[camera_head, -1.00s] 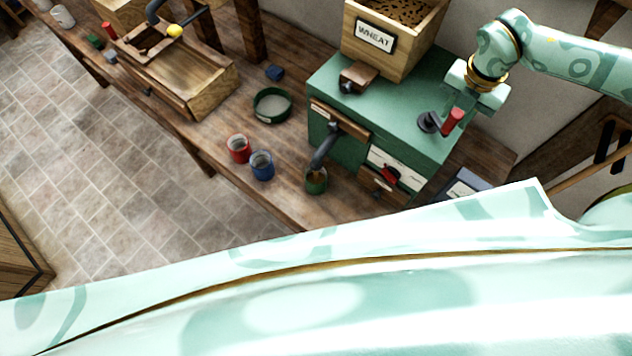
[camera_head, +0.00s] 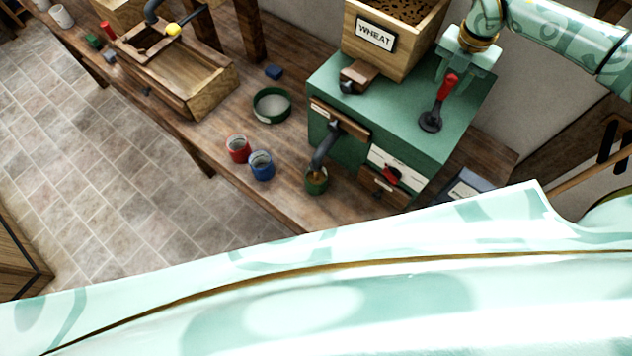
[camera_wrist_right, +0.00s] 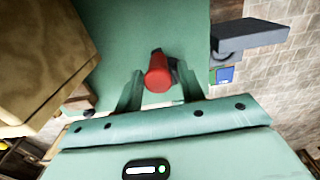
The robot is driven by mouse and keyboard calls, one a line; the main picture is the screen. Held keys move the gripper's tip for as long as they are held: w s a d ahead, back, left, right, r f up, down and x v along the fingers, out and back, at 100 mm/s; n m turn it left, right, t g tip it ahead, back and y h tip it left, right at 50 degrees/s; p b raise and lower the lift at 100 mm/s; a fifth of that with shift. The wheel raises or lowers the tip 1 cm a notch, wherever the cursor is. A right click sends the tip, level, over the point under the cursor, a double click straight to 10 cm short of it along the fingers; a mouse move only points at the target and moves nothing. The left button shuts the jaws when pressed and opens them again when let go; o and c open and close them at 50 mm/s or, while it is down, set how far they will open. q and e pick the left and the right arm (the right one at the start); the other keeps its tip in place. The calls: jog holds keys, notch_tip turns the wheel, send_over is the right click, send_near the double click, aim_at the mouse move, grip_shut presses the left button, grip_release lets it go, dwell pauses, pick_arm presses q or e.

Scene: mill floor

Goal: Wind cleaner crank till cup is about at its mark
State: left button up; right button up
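The cleaner (camera_head: 400,105) is a green box on the bench. Its crank (camera_head: 430,121), on top, has a dark arm and a red handle (camera_head: 447,87). My right gripper (camera_head: 452,74) is at that handle, its fingers on both sides of it. In the right wrist view the red handle (camera_wrist_right: 158,74) sits between the fingers. A green cup (camera_head: 316,184) stands under the dark spout (camera_head: 324,147), with brownish stuff inside. Its mark and exact level are too small to read. My left gripper is not in view.
A wooden WHEAT hopper (camera_head: 390,35) stands on the cleaner, close to my right gripper. A red cup (camera_head: 238,149), a blue cup (camera_head: 261,166) and a round green-rimmed pan (camera_head: 271,105) stand left of the spout. My own mint body covers the foreground.

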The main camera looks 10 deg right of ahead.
jog(key=shift+o, duration=1)
jog(key=shift+d, duration=0.1)
notch_tip(320, 180, up, 9)
jog(key=p, duration=0.8)
jog(key=shift+r+p, duration=0.1)
jog(key=shift+p, duration=0.2)
jog(key=shift+s, duration=0.1)
